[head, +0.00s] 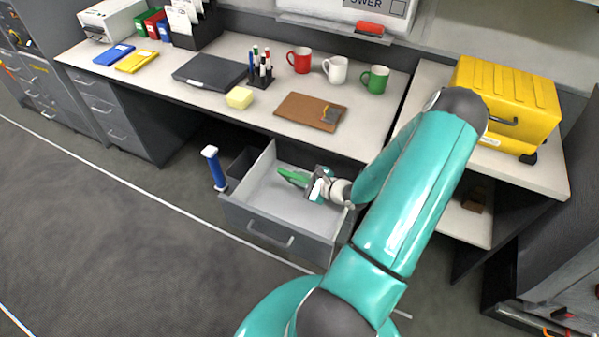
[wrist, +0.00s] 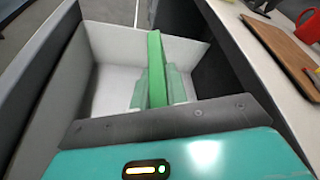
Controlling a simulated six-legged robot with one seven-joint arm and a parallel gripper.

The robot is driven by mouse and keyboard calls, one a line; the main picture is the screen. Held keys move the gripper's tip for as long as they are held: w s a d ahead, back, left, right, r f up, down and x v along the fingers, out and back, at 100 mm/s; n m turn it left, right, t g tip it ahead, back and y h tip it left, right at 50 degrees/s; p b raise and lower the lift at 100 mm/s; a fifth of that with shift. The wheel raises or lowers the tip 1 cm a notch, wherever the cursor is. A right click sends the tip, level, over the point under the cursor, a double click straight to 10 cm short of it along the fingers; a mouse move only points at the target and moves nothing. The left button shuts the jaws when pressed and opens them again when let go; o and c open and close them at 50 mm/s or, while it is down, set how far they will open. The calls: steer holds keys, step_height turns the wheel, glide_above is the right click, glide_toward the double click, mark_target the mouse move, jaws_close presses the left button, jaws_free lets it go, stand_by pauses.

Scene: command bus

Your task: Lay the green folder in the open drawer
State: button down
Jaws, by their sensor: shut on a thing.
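The green folder (head: 293,177) is in my gripper (head: 311,183), over the inside of the open drawer (head: 262,205). In the wrist view the folder (wrist: 156,62) stands edge-on as a thin green strip between the two pale green fingers (wrist: 157,90). My gripper is shut on it. The drawer has light inner walls and a white floor, which the wrist view shows around and beyond the folder (wrist: 103,85). I see nothing else in the drawer. Whether the folder touches the floor is not clear.
The desk top (head: 225,60) above the drawer holds a clipboard (head: 310,110), three mugs, a pen holder, a closed laptop (head: 210,70) and other folders. A blue cylinder (head: 215,168) stands left of the drawer. A yellow case (head: 507,100) stands at right. The floor at left is clear.

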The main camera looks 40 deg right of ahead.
steer(key=shift+s+a+f+n+t+h, duration=0.25)
steer(key=shift+a+f+n, duration=0.3)
steer(key=shift+a+f, duration=0.45)
steer(key=shift+s+a+f+n+t+h, duration=0.15)
steer(key=shift+s+a+f+n+h, duration=0.15)
steer(key=shift+a+f+n, duration=0.65)
steer(key=shift+d+f+m, duration=0.2)
steer(key=shift+f+m, duration=0.05)
steer(key=shift+m, duration=0.15)
steer(key=c, duration=1.3)
jaws_free()
steer(key=shift+r, duration=0.1)
